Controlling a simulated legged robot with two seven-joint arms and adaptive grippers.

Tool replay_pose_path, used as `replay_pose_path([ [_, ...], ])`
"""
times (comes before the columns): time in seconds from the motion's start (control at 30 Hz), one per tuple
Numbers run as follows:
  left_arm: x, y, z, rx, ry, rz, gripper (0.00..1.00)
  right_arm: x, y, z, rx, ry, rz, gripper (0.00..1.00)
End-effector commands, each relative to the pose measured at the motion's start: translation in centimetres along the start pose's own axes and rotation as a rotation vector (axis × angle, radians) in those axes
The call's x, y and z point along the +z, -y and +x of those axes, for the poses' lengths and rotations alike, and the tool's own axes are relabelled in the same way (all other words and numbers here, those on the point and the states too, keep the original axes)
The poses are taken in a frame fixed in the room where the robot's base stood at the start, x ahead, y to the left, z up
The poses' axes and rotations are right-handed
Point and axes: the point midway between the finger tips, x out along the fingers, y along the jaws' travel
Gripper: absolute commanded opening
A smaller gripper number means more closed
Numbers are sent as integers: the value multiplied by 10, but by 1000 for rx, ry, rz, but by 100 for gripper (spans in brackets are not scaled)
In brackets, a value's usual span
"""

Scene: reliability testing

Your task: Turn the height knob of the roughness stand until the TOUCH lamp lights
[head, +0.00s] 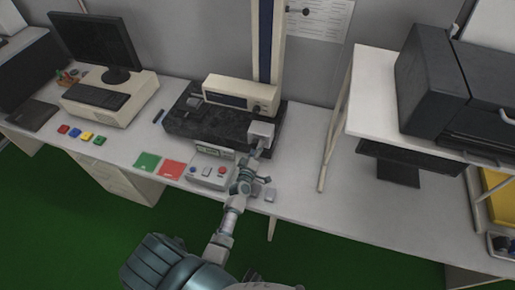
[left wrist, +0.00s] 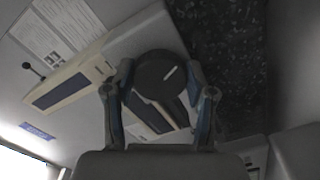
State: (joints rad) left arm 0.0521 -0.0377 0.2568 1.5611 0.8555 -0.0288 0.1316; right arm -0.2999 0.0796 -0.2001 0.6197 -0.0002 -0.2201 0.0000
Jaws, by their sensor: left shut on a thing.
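The height knob (left wrist: 158,74) is a dark round disc with a white mark, seen in the left wrist view on a grey block. My left gripper (left wrist: 160,84) has one finger on each side of the knob and is shut on it. In the head view my left gripper (head: 261,147) reaches the front of the grey block (head: 262,130) and hides the knob. The roughness stand has a dark granite base (head: 200,122), a beige column (head: 268,40) and a beige unit (head: 240,93) with a dark display. I cannot make out a TOUCH lamp. My right gripper is not in view.
A monitor (head: 95,42) stands at the back left. A white shelf (head: 385,95) bears a black machine (head: 435,85) at right.

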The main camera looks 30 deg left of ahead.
Motion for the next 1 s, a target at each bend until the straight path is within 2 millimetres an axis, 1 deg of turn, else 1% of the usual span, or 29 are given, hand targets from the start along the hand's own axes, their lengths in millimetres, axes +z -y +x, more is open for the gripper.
replay_pose_path([
  [0.03, -6, -1, 1, 3, -14, -8, 20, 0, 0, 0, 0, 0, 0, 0],
  [0.57, -7, 0, 1, 2, -15, -32, 20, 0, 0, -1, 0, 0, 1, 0],
  [0.6, -7, 0, 1, 2, -15, -31, 60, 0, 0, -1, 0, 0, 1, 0],
  [0.67, -7, 0, 1, 2, -14, -31, 75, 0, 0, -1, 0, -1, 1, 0],
  [0.7, -6, 0, 1, 2, -12, -31, 80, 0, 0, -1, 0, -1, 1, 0],
  [1.0, -2, 1, 0, -1, -5, -31, 80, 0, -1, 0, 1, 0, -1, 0],
])
